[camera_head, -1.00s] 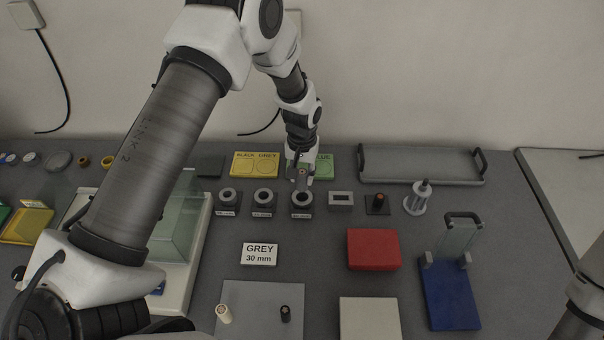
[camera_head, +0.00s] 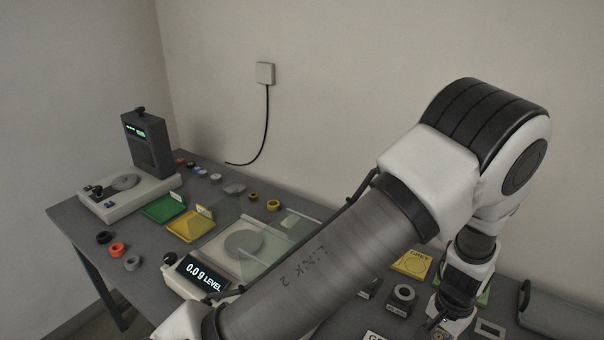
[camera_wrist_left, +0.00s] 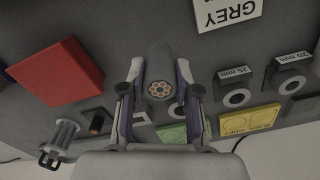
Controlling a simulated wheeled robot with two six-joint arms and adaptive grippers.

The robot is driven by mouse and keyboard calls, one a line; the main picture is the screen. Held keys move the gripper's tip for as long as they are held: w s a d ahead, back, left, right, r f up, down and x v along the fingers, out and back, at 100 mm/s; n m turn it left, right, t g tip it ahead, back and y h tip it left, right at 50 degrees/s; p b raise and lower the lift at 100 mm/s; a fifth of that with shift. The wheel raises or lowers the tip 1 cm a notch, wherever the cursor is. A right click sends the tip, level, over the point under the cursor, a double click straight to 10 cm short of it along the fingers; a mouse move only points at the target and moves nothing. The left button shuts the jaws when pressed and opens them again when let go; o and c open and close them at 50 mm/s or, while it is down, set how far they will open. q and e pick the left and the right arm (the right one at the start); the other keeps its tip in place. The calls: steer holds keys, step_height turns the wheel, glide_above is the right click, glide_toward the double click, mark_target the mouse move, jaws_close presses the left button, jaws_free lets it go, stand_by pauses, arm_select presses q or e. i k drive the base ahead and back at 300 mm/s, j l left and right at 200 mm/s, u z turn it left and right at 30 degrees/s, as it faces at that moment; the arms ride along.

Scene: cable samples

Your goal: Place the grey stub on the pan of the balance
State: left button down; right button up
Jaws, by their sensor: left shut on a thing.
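My left gripper (camera_wrist_left: 160,95) is shut on the grey stub (camera_wrist_left: 158,62), a dark grey cable piece whose cut end shows several reddish cores in the left wrist view. In the head view the left gripper (camera_head: 438,326) is at the lower right, partly cut off by the frame edge. The balance stands left of it, with its display (camera_head: 196,270) reading 0.0 g LEVEL. Its round grey pan (camera_head: 243,243) looks empty behind clear glass panels. My left arm covers the balance's right side. My right gripper is out of view.
A dark instrument (camera_head: 148,145) stands at the far left. Loose rings (camera_head: 117,250) lie near the left edge. A red block (camera_wrist_left: 60,72) and ring holders (camera_wrist_left: 236,96) show in the wrist view.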

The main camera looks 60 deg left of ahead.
mark_target(243, 242)
steer(key=k+l+z, duration=0.1)
steer(key=k+z, duration=0.25)
steer(key=z, duration=0.15)
steer(key=k+z, duration=0.15)
steer(key=z, duration=0.3)
steer(key=k+j+z, duration=0.1)
steer(key=z, duration=0.3)
steer(key=k+z, duration=0.2)
steer(key=z, duration=0.25)
steer(key=k+j, duration=0.1)
steer(key=k, duration=0.35)
steer(key=k+j, duration=0.1)
steer(key=k, duration=0.35)
steer(key=k+u, duration=0.15)
steer(key=u, duration=0.35)
steer(key=k+u, duration=0.1)
steer(key=u, duration=0.35)
steer(key=k+j+u, duration=0.1)
steer(key=u, duration=0.4)
